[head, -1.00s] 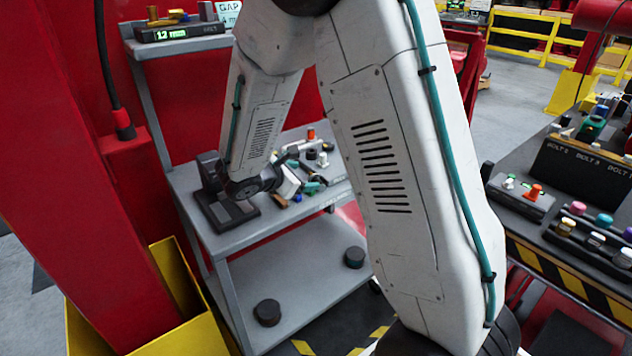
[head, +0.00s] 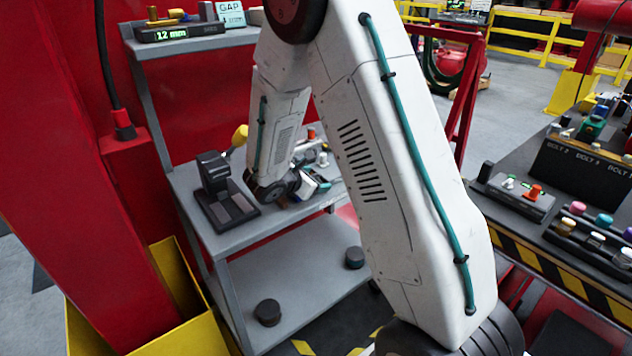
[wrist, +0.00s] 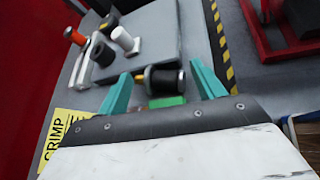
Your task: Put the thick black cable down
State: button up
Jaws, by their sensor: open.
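In the wrist view, a short thick black cable piece (wrist: 163,82) lies crosswise between the fingertips of my gripper (wrist: 160,72). It has a gold-coloured left end and a pale right end. The teal fingers are spread wide, with a gap at the cable's left end; its right end is close to the right finger. A green block (wrist: 167,102) shows just under the cable in the picture. I cannot tell what the cable rests on. In the head view my arm hides most of the gripper, over the grey workbench (head: 235,240), and I cannot make out the cable.
A black press (head: 214,178) with a yellow-ended handle (head: 240,135) stands left of my wrist. An orange-topped part (wrist: 75,37), a black cylinder (wrist: 102,52) and a white one (wrist: 122,38) sit left in the wrist view. A yellow CRIMP label (wrist: 62,135) is near.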

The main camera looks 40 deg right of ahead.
jog(key=c, duration=1.1)
jog(key=shift+c, duration=0.4)
